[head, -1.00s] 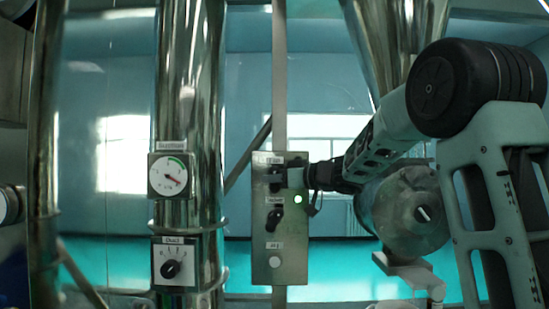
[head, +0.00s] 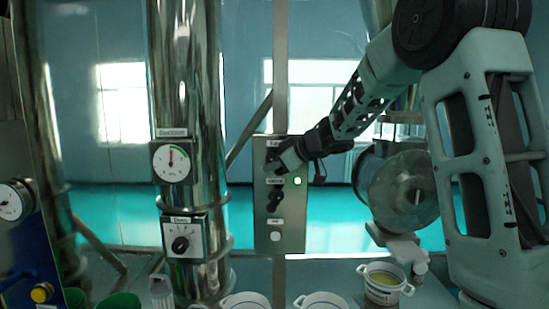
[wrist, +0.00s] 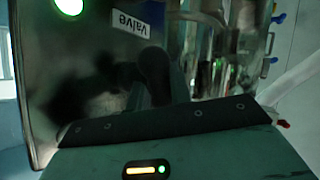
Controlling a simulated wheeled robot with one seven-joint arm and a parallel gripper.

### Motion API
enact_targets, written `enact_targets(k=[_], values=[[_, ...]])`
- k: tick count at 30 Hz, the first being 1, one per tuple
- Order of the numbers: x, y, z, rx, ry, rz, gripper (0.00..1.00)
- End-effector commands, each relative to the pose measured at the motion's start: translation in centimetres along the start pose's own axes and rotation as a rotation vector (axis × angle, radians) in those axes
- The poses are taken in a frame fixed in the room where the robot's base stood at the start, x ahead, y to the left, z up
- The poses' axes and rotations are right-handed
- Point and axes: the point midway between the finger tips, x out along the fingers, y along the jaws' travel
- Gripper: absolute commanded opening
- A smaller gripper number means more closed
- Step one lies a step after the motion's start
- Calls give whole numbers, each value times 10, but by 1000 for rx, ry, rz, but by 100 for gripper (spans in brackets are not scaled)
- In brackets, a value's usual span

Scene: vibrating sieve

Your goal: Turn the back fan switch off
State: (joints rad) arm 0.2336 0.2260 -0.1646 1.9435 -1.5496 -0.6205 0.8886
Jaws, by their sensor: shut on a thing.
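A chrome pipe (head: 188,90) left of the panel carries a round gauge (head: 171,163) and a dial box (head: 183,238). A round metal machine (head: 405,190) is right of the panel, under my arm. White buckets (head: 385,285) stand along the bottom.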

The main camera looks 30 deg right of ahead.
Motion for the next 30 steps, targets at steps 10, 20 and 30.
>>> enact_targets(k=[10, 20, 30], values=[[0, 0, 0, -6, -8, 1, 0], [0, 0, 0, -5, -7, 1, 29], [-26, 0, 0, -7, -5, 4, 29]])
